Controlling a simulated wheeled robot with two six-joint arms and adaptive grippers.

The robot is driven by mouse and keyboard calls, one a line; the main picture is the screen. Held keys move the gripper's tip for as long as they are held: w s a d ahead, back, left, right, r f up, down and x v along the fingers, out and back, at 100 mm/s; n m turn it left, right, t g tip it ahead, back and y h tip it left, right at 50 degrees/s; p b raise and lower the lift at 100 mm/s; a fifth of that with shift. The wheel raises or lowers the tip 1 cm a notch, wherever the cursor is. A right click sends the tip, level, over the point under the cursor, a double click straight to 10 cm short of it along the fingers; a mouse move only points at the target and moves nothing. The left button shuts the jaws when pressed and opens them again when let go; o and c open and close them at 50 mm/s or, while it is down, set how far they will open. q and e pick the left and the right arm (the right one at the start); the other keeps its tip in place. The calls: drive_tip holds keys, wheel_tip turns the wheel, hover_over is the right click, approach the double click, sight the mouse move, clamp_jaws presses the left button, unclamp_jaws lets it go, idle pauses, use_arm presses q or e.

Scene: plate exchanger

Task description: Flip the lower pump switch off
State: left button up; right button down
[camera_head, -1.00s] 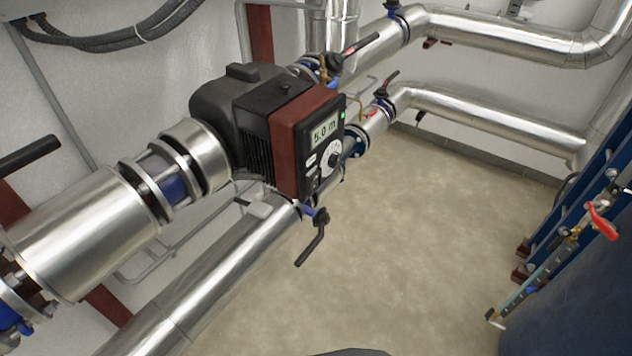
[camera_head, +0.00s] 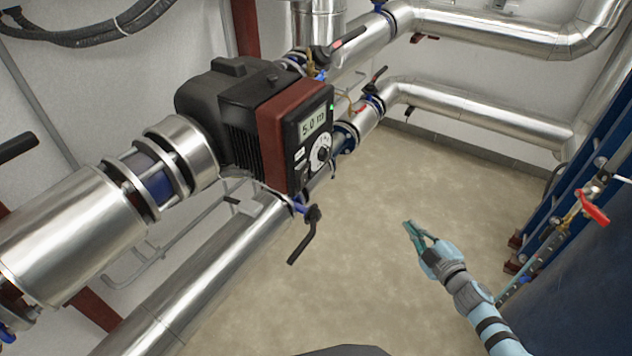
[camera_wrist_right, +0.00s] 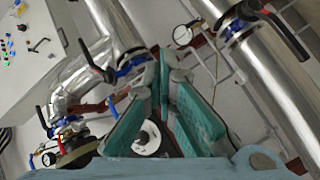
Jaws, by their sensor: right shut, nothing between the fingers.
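A black pump with a dark red band (camera_head: 272,130) sits on the pipe run left of centre in the head view. Its front panel (camera_head: 318,125) has a lit display reading about 5.0 m, a green light and a white round dial. A small light key and a darker small part (camera_head: 301,177) lie low on the panel; whether the latter is a switch, and its position, is too small to tell. My right gripper (camera_head: 411,228) is shut and empty, to the right of and below the panel, apart from it. Its teal fingers fill the middle of the right wrist view (camera_wrist_right: 166,62).
A black-handled valve (camera_head: 303,238) hangs below the pump. Silver pipes run behind and left. A red-handled valve (camera_head: 592,208) and blue frame stand at right. The floor between is clear. A white panel with coloured buttons (camera_wrist_right: 22,45) shows in the wrist view.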

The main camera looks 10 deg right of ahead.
drive_tip(key=s+a+r+n+g+y, duration=0.2)
drive_tip(key=s+a+r+n+y, duration=0.1)
drive_tip(key=a+r+n+y, duration=0.9)
wheel_tip(320, 180, up, 2)
drive_tip(key=a+n, duration=0.2)
drive_tip(key=shift+a+n+g, duration=0.2)
drive_tip(key=shift+n+g, duration=0.1)
drive_tip(key=shift+n, duration=0.1)
approach(305, 174)
drive_tip(key=x, duration=0.7)
drive_tip(key=shift+p, duration=0.3)
